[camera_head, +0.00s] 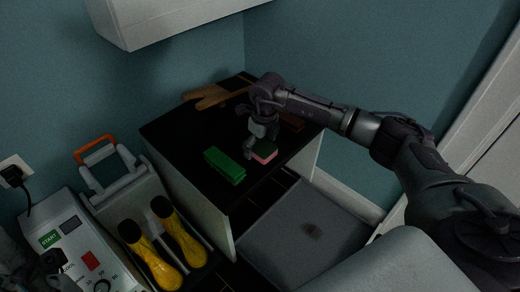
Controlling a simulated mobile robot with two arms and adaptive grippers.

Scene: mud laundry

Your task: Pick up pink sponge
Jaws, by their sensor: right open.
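The pink sponge (265,156) lies on the black top of a cabinet, near its front right edge. Its upper face looks dark green and its side pink. My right gripper (254,144) is open and points down just above and beside the sponge's left end. I cannot tell whether a finger touches the sponge. Part of what looks like my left gripper (52,268) shows dark at the bottom left corner, far from the sponge; its jaws are unclear.
A green block (225,166) lies left of the sponge on the black cabinet top (180,131). Yellow-and-black boots (152,258) stand left on the floor, beside a white machine (75,244).

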